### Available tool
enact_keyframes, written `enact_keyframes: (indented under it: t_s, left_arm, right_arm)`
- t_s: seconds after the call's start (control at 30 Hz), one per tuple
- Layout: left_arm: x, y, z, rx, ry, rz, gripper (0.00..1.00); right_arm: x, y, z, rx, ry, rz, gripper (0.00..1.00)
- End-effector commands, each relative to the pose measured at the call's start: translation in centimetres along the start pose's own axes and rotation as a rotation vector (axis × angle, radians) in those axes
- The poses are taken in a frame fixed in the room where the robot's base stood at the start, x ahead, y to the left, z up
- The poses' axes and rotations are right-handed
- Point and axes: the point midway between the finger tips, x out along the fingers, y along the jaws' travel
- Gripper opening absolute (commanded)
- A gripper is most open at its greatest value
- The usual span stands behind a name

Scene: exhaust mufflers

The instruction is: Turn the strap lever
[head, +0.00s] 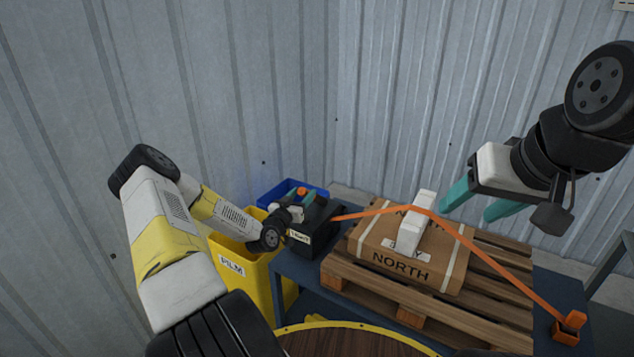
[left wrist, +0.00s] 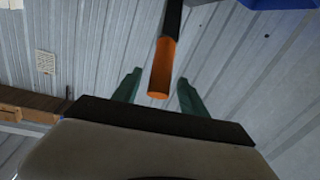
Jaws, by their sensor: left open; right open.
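The strap lever shows in the left wrist view as a dark bar with an orange end (left wrist: 162,70); in the head view an orange tip (head: 302,190) shows above the black strap box (head: 316,232). My left gripper (head: 298,203) is at the box, partly hidden by its own wrist. Its teal fingers are open, one on each side of the orange end, with gaps visible. The orange strap (head: 378,212) runs from the box over a carton (head: 400,262) to an orange hook (head: 568,328). My right gripper (head: 473,205) is open and empty above the carton's right side.
The carton, marked NORTH, sits on a wooden pallet (head: 490,293) on a blue table (head: 292,268). A white edge piece (head: 416,225) lies under the strap. A yellow bin (head: 255,278) stands left of the table, and a blue bin (head: 275,192) is behind the box.

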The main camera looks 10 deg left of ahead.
Motion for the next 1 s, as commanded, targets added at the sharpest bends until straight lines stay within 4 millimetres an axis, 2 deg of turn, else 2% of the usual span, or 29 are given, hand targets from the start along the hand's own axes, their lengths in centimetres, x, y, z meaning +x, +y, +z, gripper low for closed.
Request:
enact_keyframes:
  t_s: [0.1, 0.23, 0.4, 0.6, 0.63, 0.87, 0.9, 1.0]
  left_arm:
    - [2.0, 0.1, 0.1, -0.001, 0.000, 0.000, 0.50]
    - [3.5, 0.0, 0.1, 0.000, 0.000, 0.000, 0.50]
    - [4.3, 0.0, 0.1, -0.001, -0.001, -0.001, 0.50]
    - [4.3, 0.0, 0.1, -0.001, -0.002, 0.000, 0.50]
    - [4.3, 0.0, 0.1, -0.001, -0.002, 0.000, 0.48]
    - [4.3, 0.0, 0.1, 0.000, -0.001, 0.000, 0.03]
    - [4.3, 0.0, 0.1, 0.000, -0.001, 0.000, 0.00]
    - [4.3, 0.0, 0.0, 0.000, -0.001, 0.000, 0.00]
  right_arm:
    - [0.0, 0.0, 0.0, 0.000, 0.000, 0.000, 0.58]
    - [0.0, 0.0, 0.0, 0.000, 0.000, 0.000, 0.58]
    - [0.0, 0.0, 0.0, 0.000, 0.000, 0.000, 0.58]
    - [0.0, 0.0, 0.0, 0.000, 0.000, 0.000, 0.58]
    - [0.0, 0.0, 0.0, 0.000, 0.000, 0.000, 0.58]
    - [0.0, 0.0, 0.0, 0.000, 0.000, 0.000, 0.58]
    - [0.0, 0.0, 0.0, 0.000, 0.000, 0.000, 0.58]
    - [0.0, 0.0, 0.0, 0.000, 0.000, 0.000, 0.58]
